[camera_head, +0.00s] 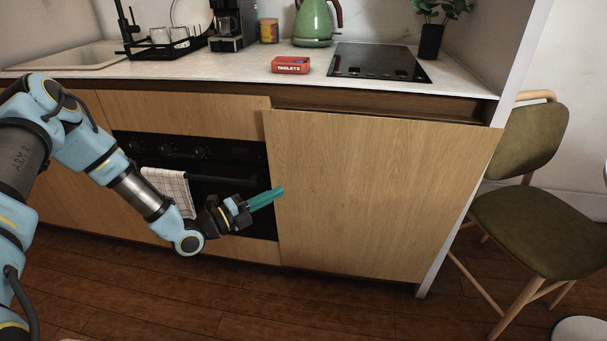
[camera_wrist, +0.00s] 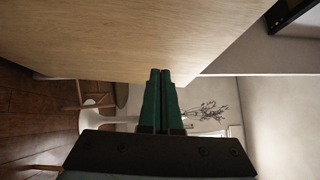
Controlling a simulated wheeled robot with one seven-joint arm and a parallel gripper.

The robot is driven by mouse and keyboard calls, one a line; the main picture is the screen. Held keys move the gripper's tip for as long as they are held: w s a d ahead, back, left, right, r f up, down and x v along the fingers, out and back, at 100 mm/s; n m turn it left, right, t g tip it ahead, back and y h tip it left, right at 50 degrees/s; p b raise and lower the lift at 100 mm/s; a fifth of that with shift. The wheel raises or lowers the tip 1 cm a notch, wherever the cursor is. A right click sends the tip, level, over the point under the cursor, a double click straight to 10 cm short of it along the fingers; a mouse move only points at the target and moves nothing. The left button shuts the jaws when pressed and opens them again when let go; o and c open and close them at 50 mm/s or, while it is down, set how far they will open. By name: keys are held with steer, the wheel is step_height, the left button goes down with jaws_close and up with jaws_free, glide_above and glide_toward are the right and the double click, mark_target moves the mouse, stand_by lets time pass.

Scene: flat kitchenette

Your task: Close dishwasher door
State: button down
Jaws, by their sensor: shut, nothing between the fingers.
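The dishwasher door (camera_head: 375,195) is a plain light-wood panel under the counter, right of the oven. It is nearly upright, and its top edge leans out a little from the cabinet, with a dark gap behind it. My gripper (camera_head: 281,191) is in front of the door's left edge, its teal fingers pointing right. The wrist view shows the fingers (camera_wrist: 160,72) together and empty, with the door's wood face (camera_wrist: 120,35) beside them. I cannot tell whether they touch it.
The black oven (camera_head: 225,175) with a checked towel (camera_head: 170,188) is left of the door. A red box (camera_head: 290,65), green kettle (camera_head: 313,22) and black hob (camera_head: 380,62) are on the counter. A chair (camera_head: 535,220) stands at right. The floor (camera_head: 290,310) in front is clear.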

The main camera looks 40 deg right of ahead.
steer(key=p, duration=0.1)
glide_toward(318, 164)
steer(key=s+d, duration=0.3)
steer(key=s, duration=0.1)
steer(key=shift+w+d+r+p, duration=0.2)
steer(key=shift+w+d+p, duration=0.25)
steer(key=shift+w+d, duration=1)
